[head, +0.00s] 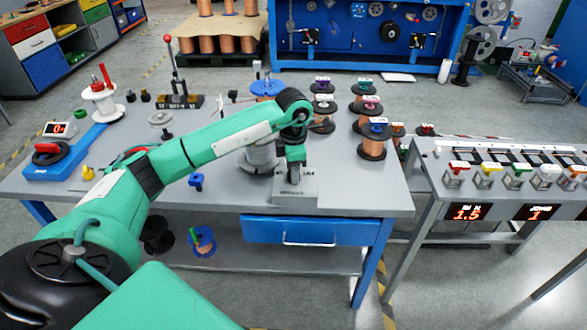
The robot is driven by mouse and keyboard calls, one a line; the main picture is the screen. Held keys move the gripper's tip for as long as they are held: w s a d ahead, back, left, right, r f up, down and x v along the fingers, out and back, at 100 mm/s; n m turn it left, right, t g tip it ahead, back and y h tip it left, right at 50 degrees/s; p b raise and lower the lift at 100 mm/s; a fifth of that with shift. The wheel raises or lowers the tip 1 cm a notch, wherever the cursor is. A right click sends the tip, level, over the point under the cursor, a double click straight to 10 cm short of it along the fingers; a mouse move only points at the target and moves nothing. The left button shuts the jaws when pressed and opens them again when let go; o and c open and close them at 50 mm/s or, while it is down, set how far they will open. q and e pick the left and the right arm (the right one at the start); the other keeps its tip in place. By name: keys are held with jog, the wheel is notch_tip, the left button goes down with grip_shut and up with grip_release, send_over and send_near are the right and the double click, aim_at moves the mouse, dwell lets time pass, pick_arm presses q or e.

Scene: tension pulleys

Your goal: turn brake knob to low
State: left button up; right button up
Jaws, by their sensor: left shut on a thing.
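My left gripper (295,178) points down at a light grey block (296,195) near the front edge of the grey workbench. It is shut on the brake knob, which the fingers largely hide. The block has dark lettering, partly covered and too small to read, so the knob's setting cannot be told. My right gripper is out of view.
A grey cylinder (261,157) stands just left of the block. Several copper spools (372,148) stand to its right. A red-knobbed blue box (60,160) with a display sits at the left. A second table (450,200) with displays stands at the right.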

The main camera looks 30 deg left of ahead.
pick_arm(q)
jog(key=n, duration=0.4)
jog(key=shift+r+n+p, duration=0.1)
jog(key=shift+n+p, duration=0.2)
jog(key=shift+n, duration=1.9)
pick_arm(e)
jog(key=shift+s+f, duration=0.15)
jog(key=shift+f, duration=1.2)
pick_arm(q)
jog(key=o, duration=1)
jog(key=shift+c, duration=0.2)
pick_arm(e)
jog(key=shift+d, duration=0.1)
pick_arm(q)
notch_tip(320, 180, up, 14)
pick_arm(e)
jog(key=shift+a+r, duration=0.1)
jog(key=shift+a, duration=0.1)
